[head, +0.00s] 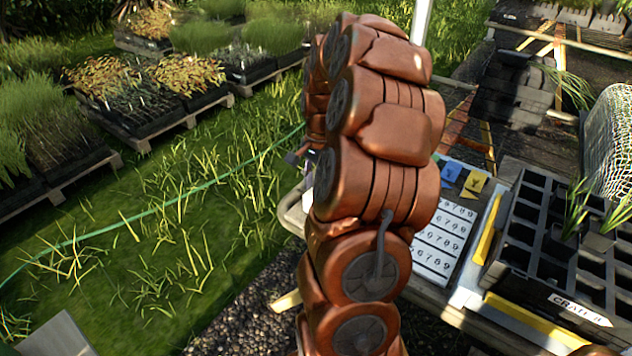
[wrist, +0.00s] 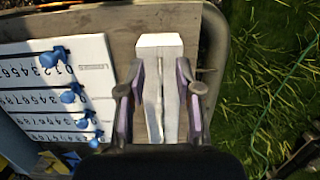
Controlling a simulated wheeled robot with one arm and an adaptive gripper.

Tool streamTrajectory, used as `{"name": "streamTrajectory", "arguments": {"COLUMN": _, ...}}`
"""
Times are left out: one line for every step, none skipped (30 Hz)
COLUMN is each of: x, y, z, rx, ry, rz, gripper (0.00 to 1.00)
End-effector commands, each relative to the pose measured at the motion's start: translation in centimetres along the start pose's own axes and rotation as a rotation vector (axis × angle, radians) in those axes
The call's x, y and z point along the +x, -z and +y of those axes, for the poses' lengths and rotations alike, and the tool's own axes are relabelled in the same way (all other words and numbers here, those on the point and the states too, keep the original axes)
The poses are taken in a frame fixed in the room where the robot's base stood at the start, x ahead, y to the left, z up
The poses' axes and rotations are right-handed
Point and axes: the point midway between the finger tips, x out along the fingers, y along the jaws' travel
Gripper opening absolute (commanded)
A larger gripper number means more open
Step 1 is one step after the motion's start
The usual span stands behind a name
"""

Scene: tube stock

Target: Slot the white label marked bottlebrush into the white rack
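In the wrist view, my gripper (wrist: 162,100) points down over a wooden table top. Its two fingers, with purplish pads, stand apart. Between and beyond them lies a white block-like piece (wrist: 160,42) with pale strips running back toward the palm. It may be the white rack; I cannot tell whether one strip is the label. No bottlebrush lettering is readable, and I see no clear grip on anything. In the head view my own arm hides the gripper and this spot.
A white numbered board (head: 440,240) lies left of the gripper in the wrist view (wrist: 85,95), with blue pegs on it. Blue (head: 452,171) and yellow (head: 475,183) cards lie behind it in the head view. A black cell tray (head: 553,282) stands right. Grass lies past the table edge.

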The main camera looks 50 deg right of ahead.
Motion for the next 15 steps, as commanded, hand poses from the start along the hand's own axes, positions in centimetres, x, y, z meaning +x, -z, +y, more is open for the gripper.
{"name": "streamTrajectory", "arguments": {"x": 0.0, "y": 0.0, "z": 0.0, "rx": 0.0, "ry": 0.0, "rz": 0.0, "gripper": 0.35}}
{"name": "streamTrajectory", "arguments": {"x": 0.0, "y": 0.0, "z": 0.0, "rx": 0.0, "ry": 0.0, "rz": 0.0, "gripper": 0.35}}
{"name": "streamTrajectory", "arguments": {"x": 0.0, "y": 0.0, "z": 0.0, "rx": 0.0, "ry": 0.0, "rz": 0.0, "gripper": 0.35}}
{"name": "streamTrajectory", "arguments": {"x": 0.0, "y": 0.0, "z": 0.0, "rx": 0.0, "ry": 0.0, "rz": 0.0, "gripper": 0.35}}
{"name": "streamTrajectory", "arguments": {"x": 0.0, "y": 0.0, "z": 0.0, "rx": 0.0, "ry": 0.0, "rz": 0.0, "gripper": 0.35}}
{"name": "streamTrajectory", "arguments": {"x": 0.0, "y": 0.0, "z": 0.0, "rx": 0.0, "ry": 0.0, "rz": 0.0, "gripper": 0.35}}
{"name": "streamTrajectory", "arguments": {"x": 0.0, "y": 0.0, "z": 0.0, "rx": 0.0, "ry": 0.0, "rz": 0.0, "gripper": 0.35}}
{"name": "streamTrajectory", "arguments": {"x": -0.1, "y": 0.0, "z": 0.0, "rx": 0.0, "ry": 0.0, "rz": 0.0, "gripper": 0.35}}
{"name": "streamTrajectory", "arguments": {"x": -0.3, "y": 0.0, "z": 0.0, "rx": 0.0, "ry": 0.0, "rz": 0.0, "gripper": 0.35}}
{"name": "streamTrajectory", "arguments": {"x": -0.4, "y": 0.0, "z": 0.0, "rx": 0.0, "ry": 0.0, "rz": 0.001, "gripper": 0.35}}
{"name": "streamTrajectory", "arguments": {"x": -0.7, "y": 0.1, "z": 0.0, "rx": 0.0, "ry": 0.001, "rz": 0.001, "gripper": 0.35}}
{"name": "streamTrajectory", "arguments": {"x": -1.1, "y": 0.1, "z": -0.1, "rx": 0.0, "ry": 0.002, "rz": 0.003, "gripper": 0.35}}
{"name": "streamTrajectory", "arguments": {"x": -1.5, "y": 0.1, "z": -0.1, "rx": 0.0, "ry": 0.003, "rz": 0.004, "gripper": 0.35}}
{"name": "streamTrajectory", "arguments": {"x": -2.0, "y": 0.2, "z": -0.1, "rx": 0.0, "ry": 0.005, "rz": 0.006, "gripper": 0.35}}
{"name": "streamTrajectory", "arguments": {"x": -2.7, "y": 0.2, "z": -0.1, "rx": 0.001, "ry": 0.006, "rz": 0.006, "gripper": 0.35}}
